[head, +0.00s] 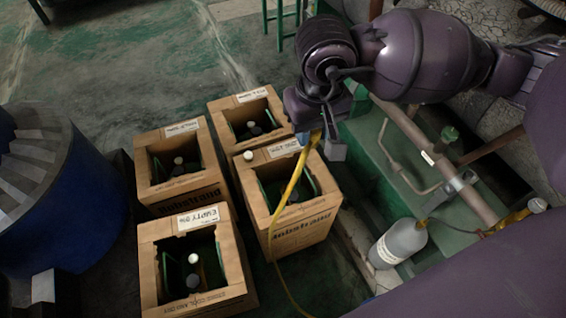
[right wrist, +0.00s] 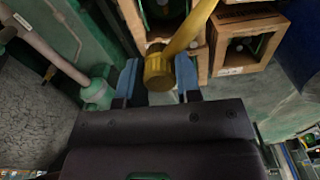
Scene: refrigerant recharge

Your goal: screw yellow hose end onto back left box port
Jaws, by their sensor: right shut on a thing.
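My right gripper (head: 325,147) is shut on the yellow hose end (right wrist: 158,72), held between its blue fingertips in the right wrist view. In the head view the gripper is at the right edge of the front right box (head: 305,225), and the yellow hose (head: 291,187) hangs down across that box. The back left box (head: 205,187) is open-topped cardboard, left of the gripper and apart from it. My left gripper is not in view.
The back right box (head: 221,106) and front left box (head: 150,232) stand close by. A white cap (head: 248,155) sits on the front right box's rim. A blue drum (head: 75,195) is at the left, a grey cylinder (head: 398,243) at the right. The floor behind the boxes is clear.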

